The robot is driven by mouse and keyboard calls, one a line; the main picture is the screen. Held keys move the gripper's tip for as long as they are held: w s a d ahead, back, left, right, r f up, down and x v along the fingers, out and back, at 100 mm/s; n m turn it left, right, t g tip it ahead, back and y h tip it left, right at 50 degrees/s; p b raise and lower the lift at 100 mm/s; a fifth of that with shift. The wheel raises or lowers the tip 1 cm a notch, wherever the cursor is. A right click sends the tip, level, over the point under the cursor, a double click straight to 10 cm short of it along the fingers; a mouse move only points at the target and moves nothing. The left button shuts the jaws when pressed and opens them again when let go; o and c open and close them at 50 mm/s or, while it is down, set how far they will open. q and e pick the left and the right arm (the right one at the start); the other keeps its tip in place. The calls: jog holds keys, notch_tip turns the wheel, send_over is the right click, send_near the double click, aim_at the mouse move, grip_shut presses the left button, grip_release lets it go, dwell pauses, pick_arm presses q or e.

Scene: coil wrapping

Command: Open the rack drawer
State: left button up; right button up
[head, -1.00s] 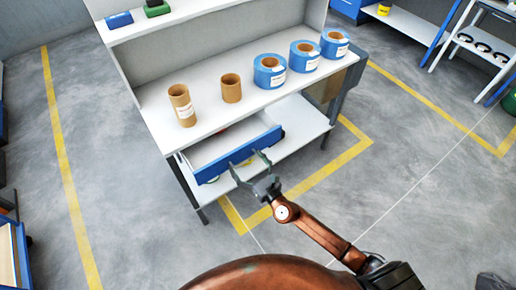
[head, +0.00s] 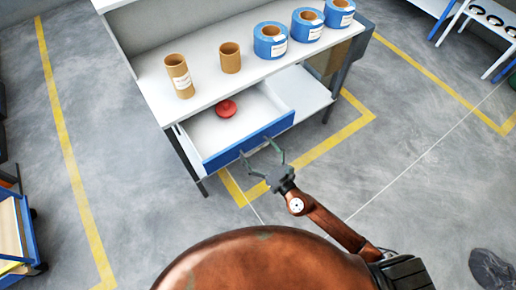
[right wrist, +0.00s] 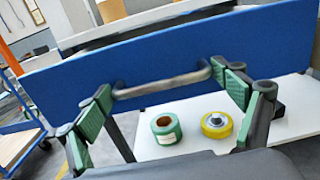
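The rack drawer (head: 222,155) has a blue front and a white inside, and it stands well out of the rack (head: 150,75). A red round object (head: 226,108) lies in it. In the right wrist view the grey bar handle (right wrist: 165,87) crosses the blue drawer front (right wrist: 60,85). My right gripper (head: 257,149) is in front of the drawer. Its green-padded fingers (right wrist: 162,84) are spread wide near the two ends of the handle and are not closed on it. I cannot tell whether they touch it. My left gripper is in neither view.
Two brown cardboard tubes (head: 179,76) and several blue rolls (head: 270,40) stand on the rack top. A green roll (right wrist: 166,128) and a yellow roll (right wrist: 216,124) sit on the lower shelf. A blue cart (head: 20,235) stands at left; the floor between is clear.

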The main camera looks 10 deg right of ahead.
jog(key=o, duration=0.3)
jog(key=shift+o, duration=0.2)
jog(key=shift+s, duration=0.1)
jog(key=v, duration=1.2)
